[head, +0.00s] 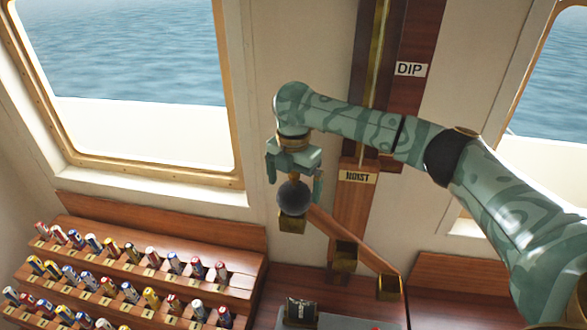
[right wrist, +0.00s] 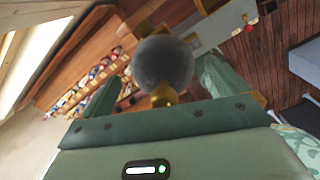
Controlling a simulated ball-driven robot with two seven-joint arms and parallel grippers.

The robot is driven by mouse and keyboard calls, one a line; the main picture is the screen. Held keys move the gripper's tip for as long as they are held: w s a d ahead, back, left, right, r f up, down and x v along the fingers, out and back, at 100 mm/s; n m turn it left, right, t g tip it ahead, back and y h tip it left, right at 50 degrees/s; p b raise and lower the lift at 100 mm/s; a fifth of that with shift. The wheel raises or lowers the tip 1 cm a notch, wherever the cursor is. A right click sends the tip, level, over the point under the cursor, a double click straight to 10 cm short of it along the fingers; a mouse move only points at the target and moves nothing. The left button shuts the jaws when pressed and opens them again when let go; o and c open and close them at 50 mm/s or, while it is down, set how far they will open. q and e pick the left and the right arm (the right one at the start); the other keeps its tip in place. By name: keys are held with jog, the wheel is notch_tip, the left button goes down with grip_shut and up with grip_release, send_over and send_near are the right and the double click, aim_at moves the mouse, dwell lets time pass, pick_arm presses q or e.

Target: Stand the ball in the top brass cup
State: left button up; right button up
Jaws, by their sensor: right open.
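The dark grey ball (head: 293,198) has a small brass-coloured knob on the side toward my palm. It appears seated on the top brass cup (head: 291,224), at the upper left end of a slanted wooden arm. The ball hides the cup's rim, so exact contact cannot be told. My right gripper (head: 294,188) is open above, with one finger on each side of the ball. In the right wrist view the ball (right wrist: 163,62) lies between the spread fingers, with a gap visible at the left finger. My left gripper is not in view.
A vertical wooden post carries a HOIST label (head: 357,177) and a DIP label (head: 410,69). A stepped wooden rack (head: 215,272) of coloured rolls is at lower left. A window is behind.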

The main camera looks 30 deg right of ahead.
notch_tip(320, 180, up, 16)
dwell(0.3)
dwell(0.3)
